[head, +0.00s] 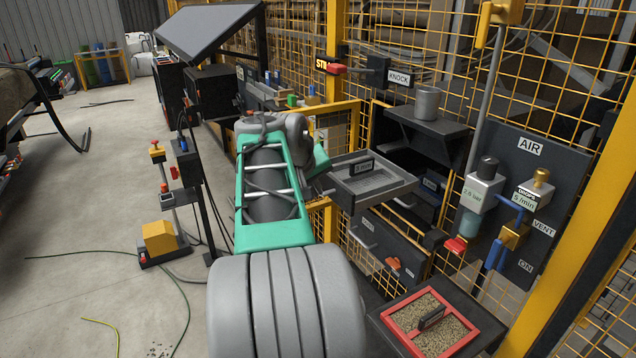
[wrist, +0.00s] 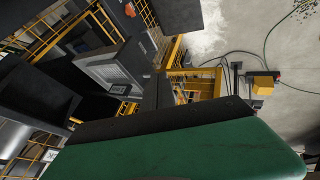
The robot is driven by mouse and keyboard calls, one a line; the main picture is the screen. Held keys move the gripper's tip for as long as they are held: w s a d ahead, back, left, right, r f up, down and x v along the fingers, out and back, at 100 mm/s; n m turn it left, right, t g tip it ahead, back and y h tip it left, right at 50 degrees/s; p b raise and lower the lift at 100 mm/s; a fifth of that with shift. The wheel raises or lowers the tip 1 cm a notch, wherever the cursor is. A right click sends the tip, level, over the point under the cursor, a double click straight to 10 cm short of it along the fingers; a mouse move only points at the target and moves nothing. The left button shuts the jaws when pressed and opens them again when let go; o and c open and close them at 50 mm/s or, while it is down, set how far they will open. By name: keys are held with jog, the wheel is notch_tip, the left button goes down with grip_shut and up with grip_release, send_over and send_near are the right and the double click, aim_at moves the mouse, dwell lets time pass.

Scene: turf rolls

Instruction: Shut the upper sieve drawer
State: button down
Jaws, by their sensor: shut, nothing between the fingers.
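The upper sieve drawer (head: 372,181) is a grey tray with a mesh floor and a small dark label on it. It stands pulled out from the dark cabinet (head: 430,132), toward the left. In the wrist view the drawer (wrist: 112,68) shows left of centre. My gripper (head: 322,182) is beside the drawer's outer left end, largely hidden behind my green and grey arm. Its dark shut fingers (wrist: 156,90) show in the wrist view, close to the drawer and empty. I cannot tell whether they touch it.
A grey cup (head: 427,103) stands on the cabinet top. A dark lower unit (head: 385,246) sits below the drawer. The AIR panel (head: 530,190) with valves is to the right. A red-framed box of grains (head: 430,322) is in front. Yellow mesh fencing stands behind; floor is open left.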

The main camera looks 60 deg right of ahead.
aim_at(337, 199)
jog(key=d+f, duration=0.1)
jog(key=d, duration=0.1)
jog(key=d+f+p, duration=0.1)
jog(key=d+f, duration=0.1)
jog(key=d+f+p, duration=0.1)
jog(key=d+f, duration=0.1)
jog(key=d, duration=0.1)
jog(key=shift+s+f, duration=0.2)
jog(key=shift+s, duration=0.15)
jog(key=shift+s+d, duration=0.1)
jog(key=shift+d, duration=0.2)
jog(key=shift+d, duration=0.1)
